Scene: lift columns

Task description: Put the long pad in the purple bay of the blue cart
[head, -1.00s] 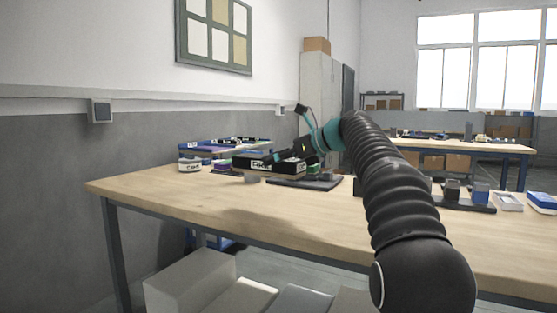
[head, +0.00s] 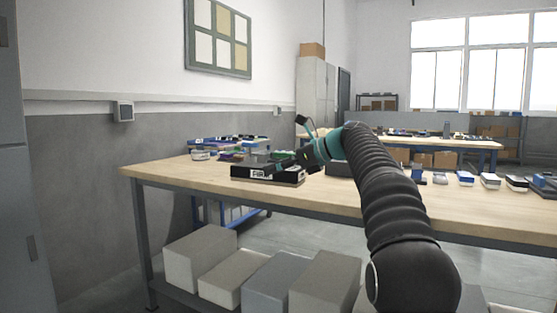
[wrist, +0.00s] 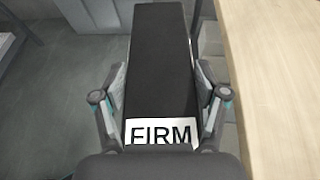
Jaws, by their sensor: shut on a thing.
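A long black pad (head: 258,172) with a white FIRM label is held in my gripper (head: 302,160) in the head view. In the wrist view the pad (wrist: 160,60) runs straight away from me between the two fingers of my gripper (wrist: 160,102), which are shut on its sides. The blue cart (head: 240,216) stands beyond the table's far left end, its lower part showing under the table. Small things sit on its top. Its purple bay cannot be made out clearly.
The wooden table (head: 340,196) lies below my arm, with several small boxes (head: 466,178) along its right part. Large grey boxes (head: 200,255) stand on its lower shelf. In the wrist view the table edge (wrist: 245,100) is right of the pad, with floor to the left.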

